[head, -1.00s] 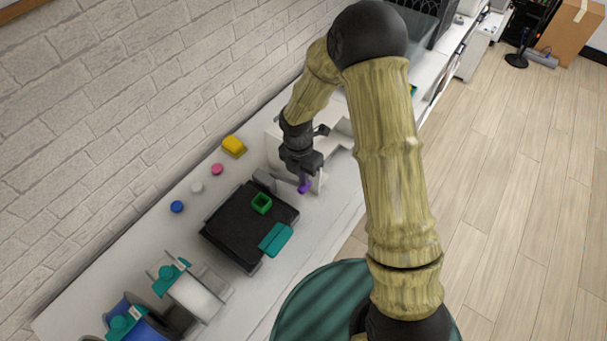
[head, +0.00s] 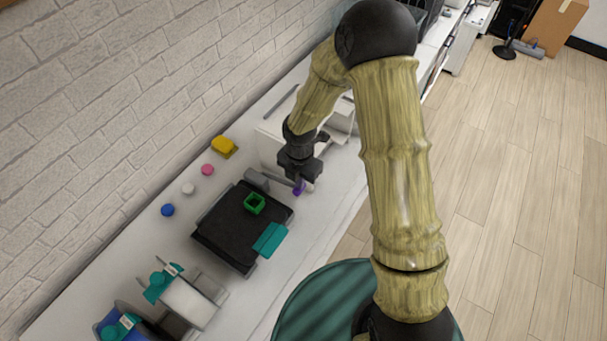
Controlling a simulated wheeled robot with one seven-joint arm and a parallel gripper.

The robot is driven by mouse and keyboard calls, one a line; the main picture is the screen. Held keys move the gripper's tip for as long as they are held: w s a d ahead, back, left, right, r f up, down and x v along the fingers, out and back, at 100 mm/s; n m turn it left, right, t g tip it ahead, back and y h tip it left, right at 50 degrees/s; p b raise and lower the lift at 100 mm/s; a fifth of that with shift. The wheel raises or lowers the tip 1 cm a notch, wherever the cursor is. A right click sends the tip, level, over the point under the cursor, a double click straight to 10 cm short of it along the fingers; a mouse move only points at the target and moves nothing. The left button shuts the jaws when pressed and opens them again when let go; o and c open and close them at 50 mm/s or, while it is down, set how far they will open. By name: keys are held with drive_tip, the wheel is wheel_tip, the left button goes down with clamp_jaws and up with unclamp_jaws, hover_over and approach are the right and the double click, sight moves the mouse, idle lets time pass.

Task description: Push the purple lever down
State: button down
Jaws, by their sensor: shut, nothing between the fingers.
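The purple lever (head: 298,190) shows as a small purple piece low on the front of a white boxy machine (head: 271,146) on the bench. My gripper (head: 298,181) is shut and points down right at the lever, covering part of it. The fingertips look to be at or just above the lever; I cannot tell whether they touch it. The lever's exact tilt is hidden by the gripper.
A yellow block (head: 223,145) and pink (head: 207,170), white and blue (head: 168,210) knobs line the wall side. Spools stand at lower left.

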drive_tip(key=f, duration=0.1)
drive_tip(key=d+f+b, duration=0.1)
drive_tip(key=s+f, duration=0.1)
drive_tip(key=shift+d+f+b, duration=0.15)
drive_tip(key=shift+f+b, duration=0.15)
drive_tip(key=shift+s, duration=0.1)
drive_tip(key=shift+r, duration=0.15)
drive_tip(key=shift+r+p, duration=0.7)
drive_tip(key=shift+p, duration=0.15)
drive_tip(key=shift+w, duration=0.2)
drive_tip(key=shift+r, duration=0.15)
